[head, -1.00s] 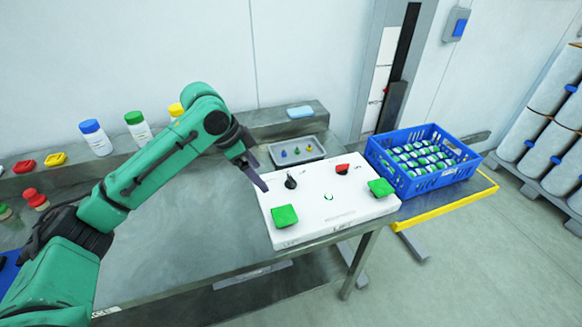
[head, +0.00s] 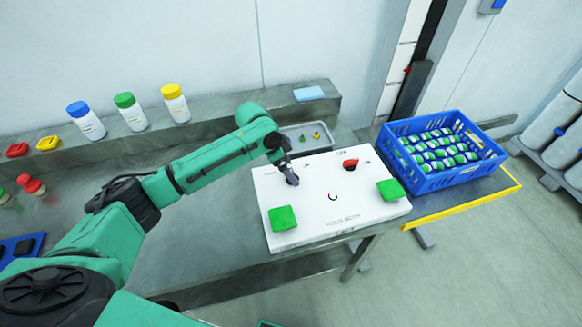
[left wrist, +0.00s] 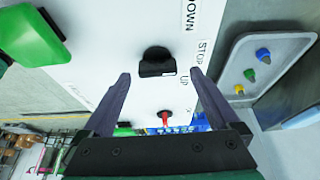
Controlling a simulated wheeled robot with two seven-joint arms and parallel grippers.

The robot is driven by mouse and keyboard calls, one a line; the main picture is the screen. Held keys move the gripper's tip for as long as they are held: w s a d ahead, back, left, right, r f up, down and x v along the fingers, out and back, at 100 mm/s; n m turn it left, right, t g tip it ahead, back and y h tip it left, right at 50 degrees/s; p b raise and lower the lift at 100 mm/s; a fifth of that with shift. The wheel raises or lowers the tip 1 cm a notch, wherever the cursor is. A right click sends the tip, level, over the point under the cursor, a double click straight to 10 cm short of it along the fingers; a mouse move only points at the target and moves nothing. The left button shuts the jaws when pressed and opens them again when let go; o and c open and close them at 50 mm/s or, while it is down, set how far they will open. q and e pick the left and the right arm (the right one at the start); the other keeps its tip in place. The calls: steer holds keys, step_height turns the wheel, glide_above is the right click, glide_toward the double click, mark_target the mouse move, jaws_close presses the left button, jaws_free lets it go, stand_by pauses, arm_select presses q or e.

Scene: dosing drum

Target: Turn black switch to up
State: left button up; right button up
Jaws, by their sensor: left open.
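The black switch (left wrist: 157,62) is on the white panel (head: 335,221). In the left wrist view it sits between and a little beyond the two fingertips of my left gripper (left wrist: 160,74), with a gap on both sides. The words DOWN, STOP and UP are printed along the panel edge beside it; STOP and UP lie nearest the switch. My left gripper is open and points down at the panel. In the head view the left gripper (head: 290,178) covers the switch. My right gripper is not in view.
A red switch (head: 351,165) and green buttons (head: 283,218) (head: 389,190) are also on the panel. A grey tray (head: 327,142) with small coloured pieces lies behind it. A blue crate (head: 453,176) of cans stands to the right. Bottles (head: 86,122) line the back ledge.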

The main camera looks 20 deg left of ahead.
arm_select(q)
steer(key=shift+d+f, duration=0.2)
steer(key=shift+f, duration=0.4)
steer(key=shift+s, duration=0.15)
steer(key=c, duration=1.4)
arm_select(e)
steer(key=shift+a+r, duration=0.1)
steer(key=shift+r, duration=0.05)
